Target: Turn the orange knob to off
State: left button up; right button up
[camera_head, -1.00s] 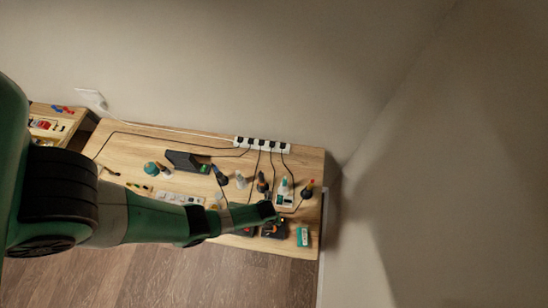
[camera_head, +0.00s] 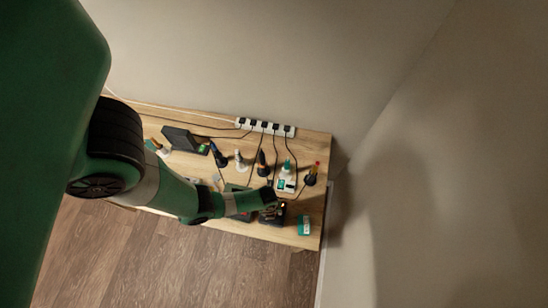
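One green arm comes in from the left and reaches over the wooden workbench (camera_head: 305,150). Its dark end, my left gripper (camera_head: 272,208), is over a small black device (camera_head: 272,220) near the bench's front right. The fingers are too small and dark to show whether they are open or shut, or whether they touch the device. A small orange-yellow spot (camera_head: 283,205) shows beside the gripper; I cannot tell whether it is the orange knob. The gripper and wrist hide part of the device. My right gripper is not in view.
A white power strip (camera_head: 265,127) with several black plugs lies along the back edge, with cables running forward. A white unit with a green-tipped tool (camera_head: 286,182), a dark holder (camera_head: 311,179) and a green-and-white box (camera_head: 304,225) stand close by. A wall bounds the right.

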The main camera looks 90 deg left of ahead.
pick_arm(q)
jog(key=shift+c, duration=0.3)
grip_shut()
jog(key=shift+n, duration=0.4)
jog(key=n, duration=1)
jog(key=shift+d+n+y, duration=0.1)
jog(key=shift+n+y, duration=0.2)
jog(key=n, duration=0.5)
jog(key=shift+w+g+p, duration=0.1)
jog(key=shift+g+p, duration=0.2)
jog(key=n, duration=0.5)
jog(key=shift+n, duration=0.3)
